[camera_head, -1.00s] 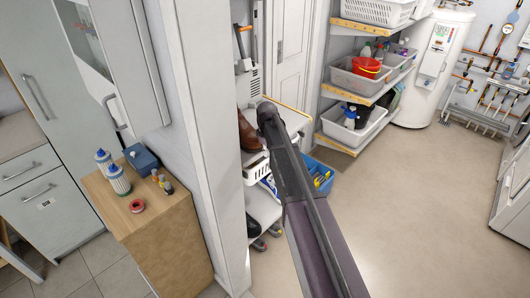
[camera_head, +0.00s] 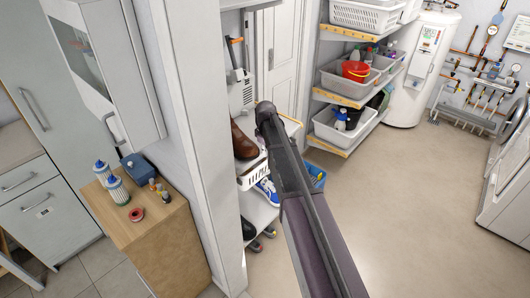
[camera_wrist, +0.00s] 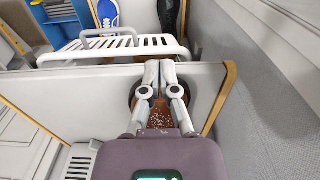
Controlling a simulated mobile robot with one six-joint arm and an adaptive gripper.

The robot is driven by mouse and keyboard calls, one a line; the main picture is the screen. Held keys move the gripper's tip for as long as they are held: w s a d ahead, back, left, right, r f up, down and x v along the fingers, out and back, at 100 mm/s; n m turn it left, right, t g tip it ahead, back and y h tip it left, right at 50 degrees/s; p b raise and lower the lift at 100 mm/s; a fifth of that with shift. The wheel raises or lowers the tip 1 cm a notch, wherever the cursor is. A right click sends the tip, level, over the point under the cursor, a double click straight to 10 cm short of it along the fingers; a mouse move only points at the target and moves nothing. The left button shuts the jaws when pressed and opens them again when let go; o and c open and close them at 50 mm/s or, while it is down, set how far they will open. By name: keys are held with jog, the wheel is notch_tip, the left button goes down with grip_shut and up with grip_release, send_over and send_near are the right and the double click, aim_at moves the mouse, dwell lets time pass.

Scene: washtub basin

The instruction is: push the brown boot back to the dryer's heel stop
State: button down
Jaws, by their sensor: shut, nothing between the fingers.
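The brown boot (camera_head: 243,142) stands on a narrow white shelf, left of my arm's end in the head view. In the wrist view, brown speckled material of the boot (camera_wrist: 160,118) shows below and between my fingers. My gripper (camera_wrist: 160,64) is shut and empty, its fingers over or against the boot; contact is unclear. In the head view my own arm hides the gripper. A white vented unit (camera_head: 242,90), perhaps the dryer, stands behind the boot, and its slats (camera_wrist: 78,160) show at lower left in the wrist view. I cannot make out the heel stop.
A white slotted rack (camera_wrist: 115,48) crosses the wrist view, with a blue shoe (camera_wrist: 107,12) and a black shoe (camera_wrist: 170,15) beyond. A pale wall (camera_head: 200,130) stands close left of the boot. Shelves with baskets (camera_head: 345,125) stand right. The floor at right is clear.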

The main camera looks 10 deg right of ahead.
jog(key=shift+r+p, duration=1.65)
jog(key=shift+r, duration=0.3)
jog(key=s+a+m, duration=0.1)
jog(key=s+m, duration=0.6)
jog(key=s, duration=1.9)
jog(key=shift+a, duration=0.3)
